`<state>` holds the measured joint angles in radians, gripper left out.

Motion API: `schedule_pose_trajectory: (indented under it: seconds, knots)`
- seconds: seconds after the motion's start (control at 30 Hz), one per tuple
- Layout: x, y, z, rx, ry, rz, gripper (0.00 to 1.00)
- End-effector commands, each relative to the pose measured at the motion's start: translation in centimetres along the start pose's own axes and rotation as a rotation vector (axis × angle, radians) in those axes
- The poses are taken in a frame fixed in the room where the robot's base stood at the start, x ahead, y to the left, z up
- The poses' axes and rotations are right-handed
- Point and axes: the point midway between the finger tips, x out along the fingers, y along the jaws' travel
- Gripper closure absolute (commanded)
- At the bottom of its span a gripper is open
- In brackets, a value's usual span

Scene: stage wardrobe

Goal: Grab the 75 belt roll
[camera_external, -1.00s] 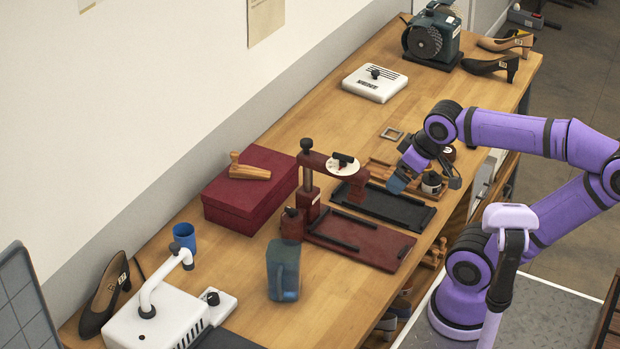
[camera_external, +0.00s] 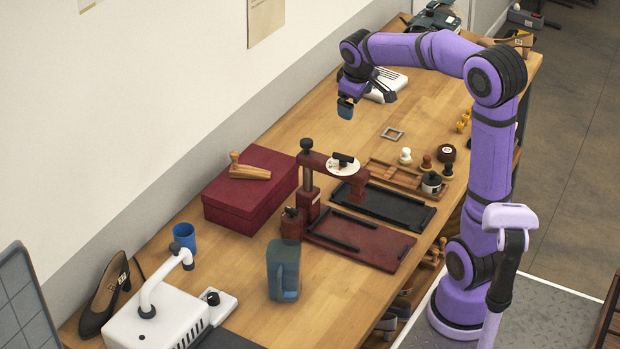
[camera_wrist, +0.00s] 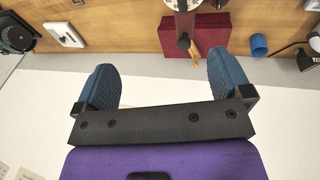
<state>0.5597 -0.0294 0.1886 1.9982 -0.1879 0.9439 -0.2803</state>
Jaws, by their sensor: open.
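My gripper (camera_external: 346,107) is raised over the far part of the workbench, near the wall, with its blue fingers apart and nothing between them. In the wrist view my gripper (camera_wrist: 160,85) shows two blue pads wide apart, with pale wall and bench edge beyond. A small dark round piece with a pale label (camera_external: 447,153) sits at the bench's right side, beyond the wooden tray. It may be a belt roll, but I cannot read a 75 on it. My gripper is well to its left and apart from it. I see no other clear belt roll.
A wooden tray (camera_external: 381,178) with small knobbed stamps nearby, a dark red press (camera_external: 309,193), a black tray (camera_external: 404,213), a red box (camera_external: 240,208) and a blue jug (camera_external: 283,270) stand on the bench. A white box (camera_external: 393,80) is partly behind my gripper. Bare wood lies around the metal buckle (camera_external: 392,134).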

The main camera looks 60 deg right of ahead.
Motion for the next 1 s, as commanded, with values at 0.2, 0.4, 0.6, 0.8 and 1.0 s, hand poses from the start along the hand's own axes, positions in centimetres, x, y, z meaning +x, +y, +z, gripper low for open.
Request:
schedule_pose_trajectory:
  seconds: [0.2,0.4,0.6,0.8,1.0]
  knots:
    - [5.9,7.5,-2.6,0.003,-0.071,-0.014,0.03]
    - [12.1,14.7,-3.2,0.008,-0.119,-0.04,0.03]
    - [19.0,22.0,-1.8,0.025,-0.153,-0.079,0.03]
    - [26.3,28.9,1.7,0.056,-0.174,-0.125,0.03]
    - [33.8,35.1,7.2,0.099,-0.183,-0.173,0.03]
